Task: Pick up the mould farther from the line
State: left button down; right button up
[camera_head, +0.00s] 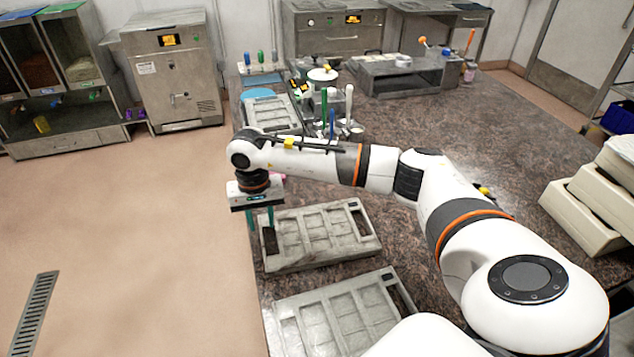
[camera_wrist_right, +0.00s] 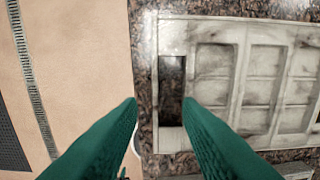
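A grey rectangular mould (camera_head: 313,262) with several shallow compartments lies on the speckled counter near its left edge. A second, similar mould (camera_head: 283,311) lies nearer to me, partly cut off by the bottom of the picture. In the right wrist view, the fingers (camera_wrist_right: 160,101) are over the mould's end (camera_wrist_right: 173,35), where there is a dark slot (camera_wrist_right: 172,78). I cannot tell whether they touch it. My left gripper is out of view.
Another grey moulded tray (camera_head: 284,118) lies farther back on the counter (camera_head: 450,130), near upright coloured tools (camera_head: 324,105) and a white pot (camera_head: 322,77). Pale stacked blocks (camera_head: 580,215) stand at the right. Open floor (camera_head: 120,230) lies left of the counter.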

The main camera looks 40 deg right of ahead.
aim_at(262, 240)
jog(key=shift+f, duration=0.65)
jog(key=f+p, duration=0.2)
jog(key=f, duration=0.1)
jog(key=f+p, duration=0.1)
jog(key=shift+a+f, duration=0.15)
jog(key=shift+a, duration=0.2)
jog(key=shift+f, duration=0.35)
jog(key=shift+c, duration=0.5)
grip_shut()
